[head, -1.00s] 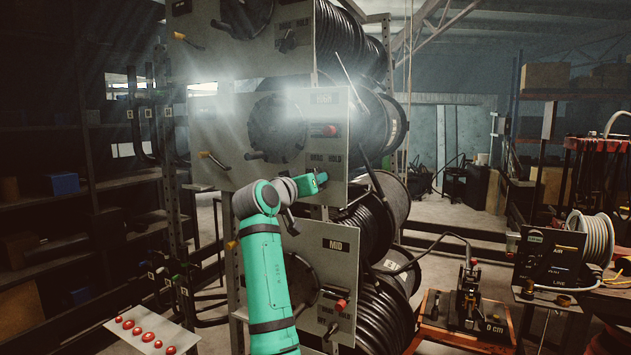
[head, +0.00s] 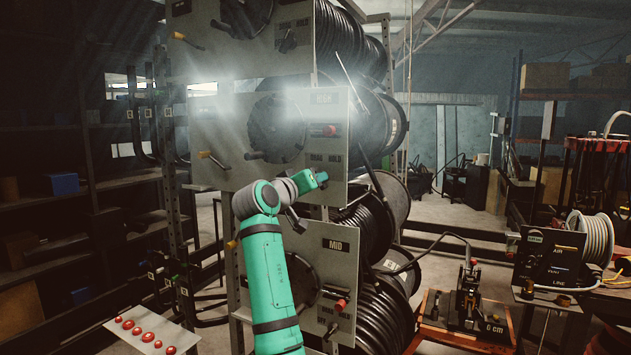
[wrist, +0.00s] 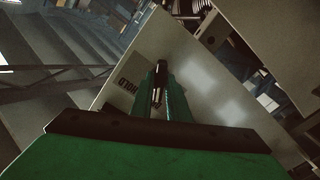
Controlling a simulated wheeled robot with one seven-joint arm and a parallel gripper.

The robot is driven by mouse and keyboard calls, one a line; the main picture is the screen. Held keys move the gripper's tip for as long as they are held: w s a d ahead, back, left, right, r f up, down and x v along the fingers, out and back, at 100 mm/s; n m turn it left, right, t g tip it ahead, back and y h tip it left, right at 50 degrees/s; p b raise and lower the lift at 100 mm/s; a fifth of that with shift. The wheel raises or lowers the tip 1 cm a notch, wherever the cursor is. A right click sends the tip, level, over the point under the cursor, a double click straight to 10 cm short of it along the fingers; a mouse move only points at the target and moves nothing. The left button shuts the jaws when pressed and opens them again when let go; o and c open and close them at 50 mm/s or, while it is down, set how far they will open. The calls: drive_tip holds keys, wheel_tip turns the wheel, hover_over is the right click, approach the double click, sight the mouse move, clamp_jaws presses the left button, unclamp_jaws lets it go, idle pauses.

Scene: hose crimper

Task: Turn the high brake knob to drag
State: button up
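The high reel's grey panel (head: 333,110) carries a HIGH label at the top and a DRAG HOLD label (head: 325,158) lower down. My gripper (head: 322,178) is at the panel just below that label, where it hides the high brake knob in the head view. In the wrist view, my gripper's fingers (wrist: 162,92) point at the panel and are close together around a small dark part, which looks like the high brake knob (wrist: 157,96). The HOLD lettering (wrist: 128,86) shows just left of the fingers. The knob's pointing direction cannot be read.
A rack with bins is at far left.

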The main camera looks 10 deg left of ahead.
drive_tip(key=shift+o, duration=1.1)
drive_tip(key=shift+f, duration=0.1)
drive_tip(key=v, duration=1)
drive_tip(key=shift+s, duration=0.35)
drive_tip(key=shift+a, duration=0.1)
